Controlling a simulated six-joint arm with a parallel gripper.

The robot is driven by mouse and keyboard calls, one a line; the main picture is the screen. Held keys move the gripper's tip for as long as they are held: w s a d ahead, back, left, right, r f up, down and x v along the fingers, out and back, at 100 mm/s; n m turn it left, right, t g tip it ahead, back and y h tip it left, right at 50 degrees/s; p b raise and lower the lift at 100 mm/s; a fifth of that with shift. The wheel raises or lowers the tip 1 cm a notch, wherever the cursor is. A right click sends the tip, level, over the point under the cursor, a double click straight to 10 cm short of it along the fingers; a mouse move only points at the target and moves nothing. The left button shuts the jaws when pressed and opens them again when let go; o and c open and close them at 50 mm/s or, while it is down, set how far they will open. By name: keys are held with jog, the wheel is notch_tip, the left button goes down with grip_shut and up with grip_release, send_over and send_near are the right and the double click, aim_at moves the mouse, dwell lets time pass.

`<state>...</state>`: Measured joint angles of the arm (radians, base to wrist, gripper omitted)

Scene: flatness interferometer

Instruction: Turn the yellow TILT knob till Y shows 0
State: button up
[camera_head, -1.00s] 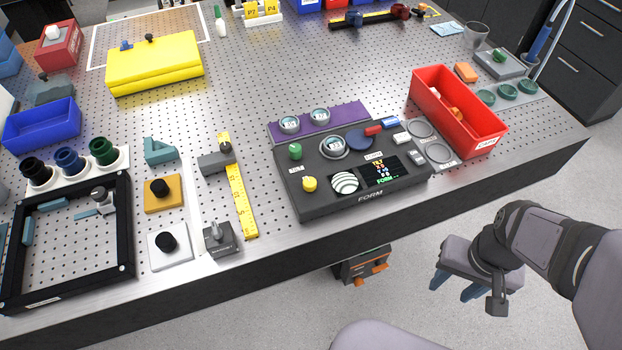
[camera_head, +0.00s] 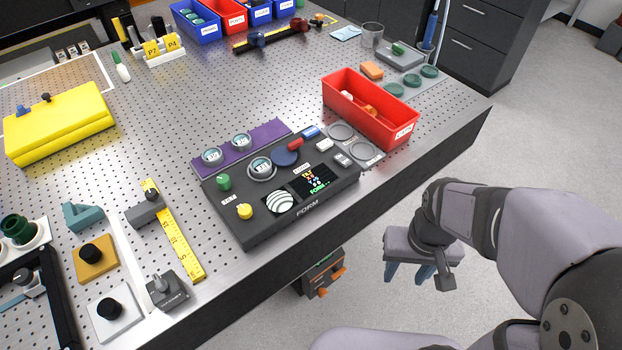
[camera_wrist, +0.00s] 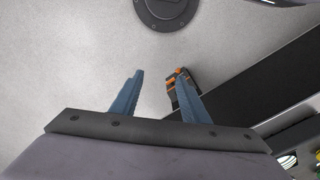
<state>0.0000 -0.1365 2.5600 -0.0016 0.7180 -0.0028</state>
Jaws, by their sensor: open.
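The yellow TILT knob (camera_head: 245,211) stands at the front left of the black FORM interferometer (camera_head: 270,228) in the head view. A green knob (camera_head: 223,182) is just behind it. The small display (camera_head: 313,181) shows lines of coloured text, too small to read for Y. A round window (camera_head: 279,202) beside it shows curved black and white fringes. My gripper (camera_head: 408,275) is off the table's front edge, to the right of the instrument and pointing down. In the wrist view its blue fingers (camera_wrist: 158,95) are apart with nothing between them.
A red bin (camera_head: 365,118) stands behind and right of the instrument. A yellow strip (camera_head: 180,240) and a grey magnet base (camera_head: 166,290) lie to its left. A purple mat (camera_head: 232,152) lies behind it. An orange and black unit (camera_head: 320,276) sits below the table edge.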

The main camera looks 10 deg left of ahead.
jog(key=shift+o, duration=0.2)
dwell(0.4)
jog(key=w+a+r+p, duration=0.1)
jog(key=w+a+r, duration=0.2)
jog(key=a, duration=0.5)
jog(key=w+a+r+p, duration=0.2)
jog(key=w+a+r, duration=0.2)
jog(key=a, duration=0.4)
jog(key=w+a+r+p, duration=0.2)
jog(key=w+a+r, duration=0.1)
jog(key=a, duration=0.5)
jog(key=shift+w+a+r, duration=0.3)
jog(key=shift+w+r, duration=0.1)
jog(key=shift+r, duration=0.15)
notch_tip(320, 180, up, 2)
jog(key=r+p, duration=0.1)
send_over(244, 209)
jog(key=shift+f, duration=0.25)
jog(key=shift+d+f+p, duration=0.1)
jog(key=shift+f+p, duration=1.05)
jog(key=shift+f, duration=2.55)
jog(key=c, duration=1.1)
